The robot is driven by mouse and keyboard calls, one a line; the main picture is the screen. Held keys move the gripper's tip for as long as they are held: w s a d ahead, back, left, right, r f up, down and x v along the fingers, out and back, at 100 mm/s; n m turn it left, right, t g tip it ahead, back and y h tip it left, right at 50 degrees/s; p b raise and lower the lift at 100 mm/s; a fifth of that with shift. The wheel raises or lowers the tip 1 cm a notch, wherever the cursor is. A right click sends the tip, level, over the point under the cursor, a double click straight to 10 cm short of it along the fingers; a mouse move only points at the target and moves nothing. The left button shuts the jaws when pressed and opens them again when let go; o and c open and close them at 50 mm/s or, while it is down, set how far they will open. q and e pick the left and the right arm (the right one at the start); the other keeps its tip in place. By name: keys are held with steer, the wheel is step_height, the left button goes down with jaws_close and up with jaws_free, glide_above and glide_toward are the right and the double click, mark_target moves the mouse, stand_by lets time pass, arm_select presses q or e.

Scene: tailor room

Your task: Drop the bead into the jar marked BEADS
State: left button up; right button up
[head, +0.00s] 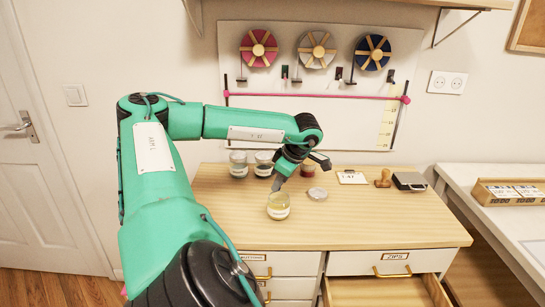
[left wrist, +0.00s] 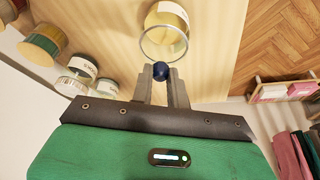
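A small dark blue bead (left wrist: 160,71) sits between the fingertips of my left gripper (left wrist: 160,76), which is shut on it. An open glass jar (head: 278,208) with yellowish contents and a white label stands on the wooden counter. In the left wrist view, the jar's round rim (left wrist: 143,45) is just beyond the bead. In the head view, my left gripper (head: 279,183) points down close above this jar; the bead cannot be made out there. The jar's label is too small to read. My right gripper is not in view.
Lidded jars (head: 238,165) (head: 264,164) and a red-toned jar (head: 307,170) stand behind. A round lid (head: 317,193) lies right of the open jar. A clipboard (head: 351,177), wooden stamp (head: 384,178) and black case (head: 409,181) are farther right. A drawer (head: 385,290) is open in front.

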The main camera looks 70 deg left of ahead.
arm_select(q)
steer(key=o, duration=0.5)
step_height(320, 180, down, 2)
steer(key=shift+f, duration=0.1)
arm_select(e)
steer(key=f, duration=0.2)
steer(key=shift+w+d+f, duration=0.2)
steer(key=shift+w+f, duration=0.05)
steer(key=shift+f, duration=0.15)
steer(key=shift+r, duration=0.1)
arm_select(q)
steer(key=p+v, duration=0.2)
steer(key=v, duration=0.1)
steer(key=p+v, duration=0.2)
steer(key=v, duration=0.1)
steer(key=p+v, duration=0.2)
steer(key=v, duration=0.2)
steer(key=shift+s+a+p, duration=0.3)
steer(key=shift+p, duration=0.05)
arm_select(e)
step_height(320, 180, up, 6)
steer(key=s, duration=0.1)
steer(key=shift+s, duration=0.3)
arm_select(q)
steer(key=shift+w, duration=0.1)
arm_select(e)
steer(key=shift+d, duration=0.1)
